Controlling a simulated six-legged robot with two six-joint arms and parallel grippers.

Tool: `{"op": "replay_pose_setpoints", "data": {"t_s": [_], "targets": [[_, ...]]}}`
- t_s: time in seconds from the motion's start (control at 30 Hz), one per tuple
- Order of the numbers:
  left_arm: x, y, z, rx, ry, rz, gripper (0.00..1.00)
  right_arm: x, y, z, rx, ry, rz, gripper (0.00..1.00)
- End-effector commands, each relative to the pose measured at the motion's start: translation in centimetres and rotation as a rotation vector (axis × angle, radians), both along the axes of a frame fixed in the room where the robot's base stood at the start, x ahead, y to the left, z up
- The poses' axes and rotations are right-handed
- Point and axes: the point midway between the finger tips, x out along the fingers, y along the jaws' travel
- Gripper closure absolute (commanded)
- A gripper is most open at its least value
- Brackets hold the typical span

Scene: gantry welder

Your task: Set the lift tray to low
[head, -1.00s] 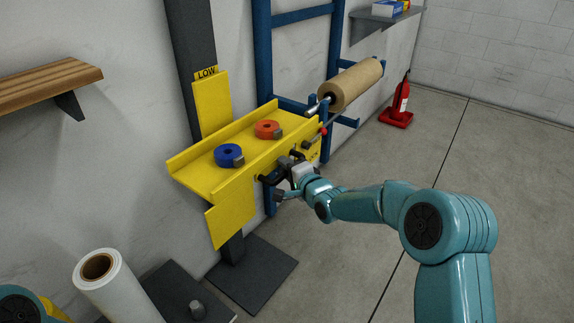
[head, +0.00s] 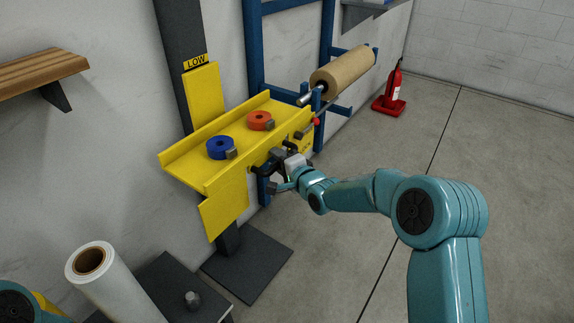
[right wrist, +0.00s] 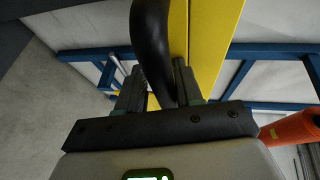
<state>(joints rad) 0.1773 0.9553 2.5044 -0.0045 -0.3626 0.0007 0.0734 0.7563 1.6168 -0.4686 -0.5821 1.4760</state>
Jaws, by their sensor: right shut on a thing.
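The yellow lift tray (head: 205,175) is on a dark post (head: 180,60) by the wall. A LOW label (head: 195,61) shows on the post above the tray's yellow back plate. A blue tape roll (head: 220,147) and an orange tape roll (head: 260,121) lie on the tray. My right gripper (head: 279,160) is at the tray's front side, shut on its black handle. The right wrist view shows the curved black handle (right wrist: 152,45) between the fingers (right wrist: 158,88). My left gripper is out of view; only a bit of that arm shows at the bottom left.
A blue rack with a brown paper roll (head: 343,73) stands right of the tray. A white roll (head: 105,283) stands at lower left; a wooden shelf (head: 40,70) is on the wall. Floor at right is clear.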

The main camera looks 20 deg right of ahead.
Motion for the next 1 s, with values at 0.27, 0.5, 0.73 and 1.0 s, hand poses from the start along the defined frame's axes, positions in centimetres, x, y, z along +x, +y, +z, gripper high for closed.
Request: {"op": "replay_pose_setpoints", "data": {"t_s": [0.27,0.5,0.73,1.0], "targets": [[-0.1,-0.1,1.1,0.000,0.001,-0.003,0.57,-5.0,-1.5,1.0,-0.001,0.008,-0.004,0.71],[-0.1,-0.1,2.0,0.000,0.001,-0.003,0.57,-10.9,-3.1,2.3,-0.001,0.004,-0.004,0.71],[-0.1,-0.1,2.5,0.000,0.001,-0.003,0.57,-14.5,-4.0,2.9,-0.001,0.002,-0.002,0.71],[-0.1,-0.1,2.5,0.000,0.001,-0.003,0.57,-15.3,-4.2,2.9,0.000,0.001,-0.001,0.71]]}}
